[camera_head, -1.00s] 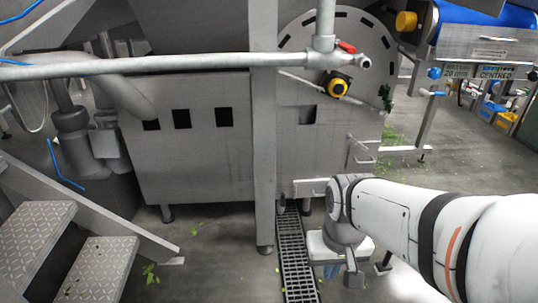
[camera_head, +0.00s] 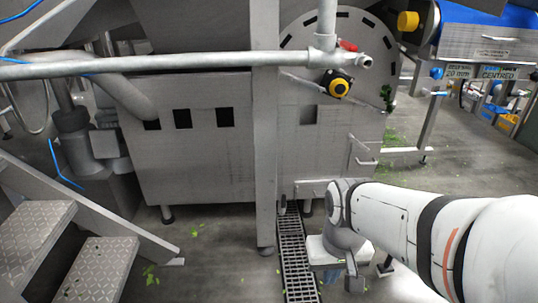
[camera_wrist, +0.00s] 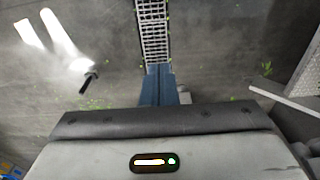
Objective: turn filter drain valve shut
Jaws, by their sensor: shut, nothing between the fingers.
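A low, pale bar-like fitting (camera_head: 311,186) sits at the bottom front of the grey machine, above the floor drain. I cannot tell whether it is the filter drain valve or which way any lever on it points. My gripper (camera_wrist: 160,70) shows blue-grey fingers, shut and empty, over the floor near the drain grating (camera_wrist: 153,32). In the head view my wrist partly hides the gripper, to the right of the drain grating (camera_head: 293,250). No valve is seen at the fingertips.
A grey upright post (camera_head: 264,150) and a long horizontal pipe (camera_head: 150,67) stand before the machine (camera_head: 190,165). Metal steps (camera_head: 40,220) are at the left. Scattered greens lie on the floor.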

